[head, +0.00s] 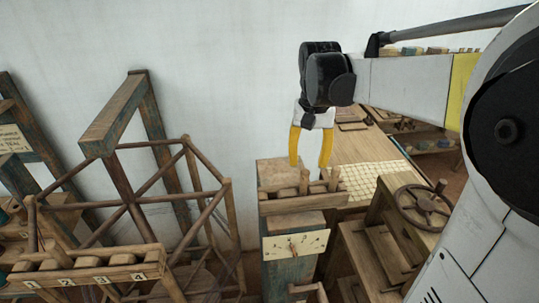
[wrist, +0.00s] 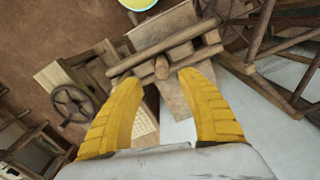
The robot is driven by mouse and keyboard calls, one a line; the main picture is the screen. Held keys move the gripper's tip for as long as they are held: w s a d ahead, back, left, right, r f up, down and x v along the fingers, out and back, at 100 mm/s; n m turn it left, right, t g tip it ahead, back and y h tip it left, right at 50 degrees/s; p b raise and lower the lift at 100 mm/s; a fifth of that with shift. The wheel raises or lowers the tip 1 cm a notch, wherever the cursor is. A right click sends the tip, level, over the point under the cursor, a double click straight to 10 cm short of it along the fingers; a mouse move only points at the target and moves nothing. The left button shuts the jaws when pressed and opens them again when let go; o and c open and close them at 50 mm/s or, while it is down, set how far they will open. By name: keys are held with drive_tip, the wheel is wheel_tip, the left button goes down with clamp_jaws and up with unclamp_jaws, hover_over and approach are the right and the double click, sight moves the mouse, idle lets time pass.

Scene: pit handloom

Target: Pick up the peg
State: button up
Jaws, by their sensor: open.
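Wooden pegs stand upright in a small wooden rack (head: 300,206) on top of a post in the head view. One peg (head: 304,182) stands near the rack's middle and another (head: 334,178) near its right end. My gripper (head: 309,164) is just above the rack, pointing down, with its yellow fingers apart and empty. In the wrist view, a round peg end (wrist: 161,68) shows between the fingertips of my gripper (wrist: 158,76), with the rack (wrist: 124,68) behind it. I cannot tell whether the fingers touch the peg.
A slatted wooden reel frame (head: 130,205) with a numbered peg bar (head: 85,274) stands at the left. A spoked wooden wheel (head: 421,207) and a light woven cloth (head: 372,181) are at the right. The white wall is behind.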

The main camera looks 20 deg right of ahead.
sight(306, 172)
drive_tip(key=f, duration=0.6)
drive_tip(key=shift+a+f+p, duration=0.2)
drive_tip(key=shift+p, duration=0.15)
clamp_jaws()
